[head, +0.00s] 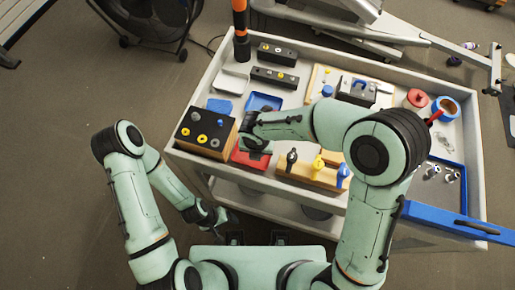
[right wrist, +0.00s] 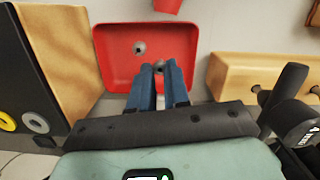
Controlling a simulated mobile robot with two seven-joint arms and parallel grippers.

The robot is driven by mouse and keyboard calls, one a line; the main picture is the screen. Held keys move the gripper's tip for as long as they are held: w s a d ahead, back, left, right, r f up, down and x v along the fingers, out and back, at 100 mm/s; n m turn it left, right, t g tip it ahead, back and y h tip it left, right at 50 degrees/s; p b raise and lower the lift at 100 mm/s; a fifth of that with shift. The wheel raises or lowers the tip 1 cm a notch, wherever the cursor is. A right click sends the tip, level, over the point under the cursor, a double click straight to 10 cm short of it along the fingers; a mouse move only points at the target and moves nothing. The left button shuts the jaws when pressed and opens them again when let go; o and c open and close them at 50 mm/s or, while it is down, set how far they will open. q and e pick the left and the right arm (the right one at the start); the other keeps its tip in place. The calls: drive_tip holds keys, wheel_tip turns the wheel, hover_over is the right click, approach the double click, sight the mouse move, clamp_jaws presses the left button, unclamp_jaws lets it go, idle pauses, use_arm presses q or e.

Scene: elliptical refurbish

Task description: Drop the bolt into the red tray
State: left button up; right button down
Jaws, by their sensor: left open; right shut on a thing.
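The red tray (head: 240,158) lies at the near left of the cart top, partly hidden by my right gripper (head: 256,148) in the head view. In the right wrist view the red tray (right wrist: 112,68) fills the upper left, with a small grey metal piece (right wrist: 139,47) in it. My right gripper (right wrist: 160,84) has its blue fingers over the tray's near part. It is shut on a small grey bolt (right wrist: 160,67), mostly hidden at the fingertips. The bolt does not show in the head view. My left gripper (head: 219,215) is open and empty, low beside the cart's near left side.
A wooden block with a black top (head: 205,128) stands left of the red tray. A wooden block with black, yellow and blue knobs (head: 312,170) stands right of it. A blue tray (head: 438,162) with several metal parts lies at the cart's right.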

sight(257, 164)
use_arm(q)
drive_tip(key=shift+w, duration=0.1)
use_arm(e)
drive_tip(key=shift+w, duration=0.1)
drive_tip(key=c, duration=1)
unclamp_jaws()
use_arm(q)
drive_tip(key=shift+r, duration=0.1)
use_arm(e)
drive_tip(key=shift+r, duration=0.15)
use_arm(q)
drive_tip(key=w+r+p, duration=0.2)
drive_tip(key=shift+r, duration=0.35)
use_arm(e)
drive_tip(key=r, duration=0.4)
drive_tip(key=s+r, duration=0.1)
drive_tip(key=r, duration=0.3)
drive_tip(key=s+r, duration=0.1)
drive_tip(key=r, duration=0.4)
drive_tip(key=shift+a, duration=0.1)
